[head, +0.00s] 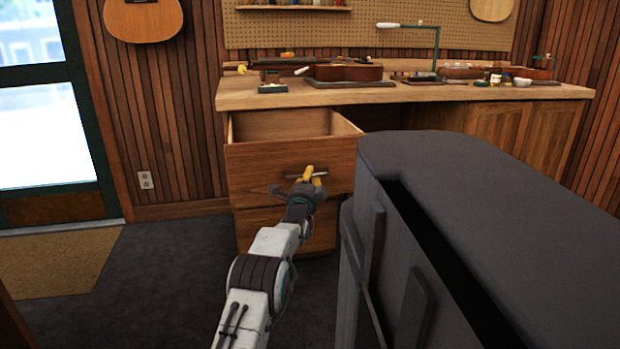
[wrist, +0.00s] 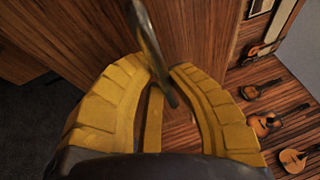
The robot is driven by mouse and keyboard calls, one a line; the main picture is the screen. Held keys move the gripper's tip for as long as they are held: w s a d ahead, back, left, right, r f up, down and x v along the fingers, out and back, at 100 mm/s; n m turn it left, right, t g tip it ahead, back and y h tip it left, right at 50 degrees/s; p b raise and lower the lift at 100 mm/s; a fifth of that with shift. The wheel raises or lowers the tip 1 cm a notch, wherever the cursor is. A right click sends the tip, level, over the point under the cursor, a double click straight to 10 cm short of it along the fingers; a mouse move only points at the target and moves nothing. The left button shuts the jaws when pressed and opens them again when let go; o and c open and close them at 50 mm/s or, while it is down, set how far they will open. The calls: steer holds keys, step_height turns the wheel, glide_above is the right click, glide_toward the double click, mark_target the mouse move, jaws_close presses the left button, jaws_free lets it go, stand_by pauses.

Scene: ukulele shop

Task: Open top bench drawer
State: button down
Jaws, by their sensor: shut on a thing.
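The top bench drawer (head: 262,168) is pulled out of the wooden workbench (head: 430,95), and its inside shows from above in the head view. A dark metal bar handle (head: 295,175) is on its front. My gripper (head: 313,175) has yellow fingers and is shut on this handle. A lower drawer (head: 260,222) below is shut.
A large dark grey block (head: 490,220) fills the right foreground and hides part of the bench front. A ukulele body (head: 348,72), tools and small jars lie on the bench top. Dark carpet (head: 150,270) is clear at left, near a tan mat (head: 55,262) and glass door.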

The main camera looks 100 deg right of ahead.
steer(key=c, duration=1.1)
jaws_free()
steer(key=shift+a, duration=0.1)
steer(key=shift+v, duration=5.9)
steer(key=shift+w+r, duration=0.1)
